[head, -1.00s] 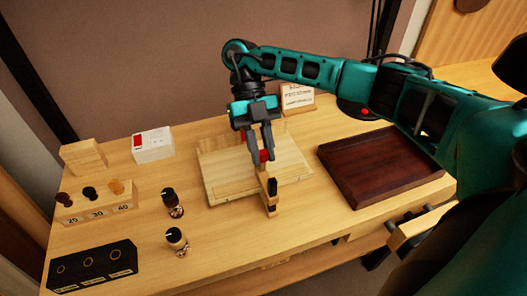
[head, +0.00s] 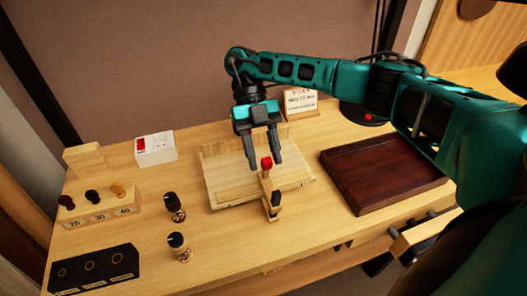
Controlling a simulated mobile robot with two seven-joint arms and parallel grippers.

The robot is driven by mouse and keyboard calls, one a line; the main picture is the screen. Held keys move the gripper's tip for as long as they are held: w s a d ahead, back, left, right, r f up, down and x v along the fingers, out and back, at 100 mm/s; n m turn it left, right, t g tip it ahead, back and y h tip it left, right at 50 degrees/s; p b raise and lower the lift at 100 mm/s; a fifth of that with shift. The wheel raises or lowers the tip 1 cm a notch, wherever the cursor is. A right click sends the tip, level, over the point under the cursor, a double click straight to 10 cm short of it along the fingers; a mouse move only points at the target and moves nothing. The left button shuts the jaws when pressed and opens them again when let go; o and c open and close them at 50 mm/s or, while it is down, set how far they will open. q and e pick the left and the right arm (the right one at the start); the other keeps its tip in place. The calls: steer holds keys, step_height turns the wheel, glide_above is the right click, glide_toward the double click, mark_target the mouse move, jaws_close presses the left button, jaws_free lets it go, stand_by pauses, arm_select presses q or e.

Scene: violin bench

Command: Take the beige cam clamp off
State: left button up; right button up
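The beige cam clamp (head: 267,186) stands on the front edge of the pale wooden board (head: 227,184). It has a red part (head: 267,163) at its top and a black part (head: 276,199) lower at the front. My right gripper (head: 265,166) comes down from above with its fingers spread. In the head view the red part shows between the fingertips, with a gap on each side; I cannot tell the depth exactly. My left gripper is not in view.
A dark red-brown tray (head: 380,168) lies to the right. On the left are a block with pegs (head: 98,211), a black holder (head: 95,268), two black-topped tools (head: 174,207) and a white box (head: 155,148). A sign (head: 300,102) stands behind.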

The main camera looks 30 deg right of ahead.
steer(key=shift+o, duration=0.2)
steer(key=shift+r, duration=0.1)
steer(key=shift+w+d+r, duration=0.1)
steer(key=shift+w+r, duration=0.1)
steer(key=shift+w, duration=0.05)
steer(key=v, duration=0.6)
steer(key=shift+w+r, duration=0.25)
stand_by(0.4)
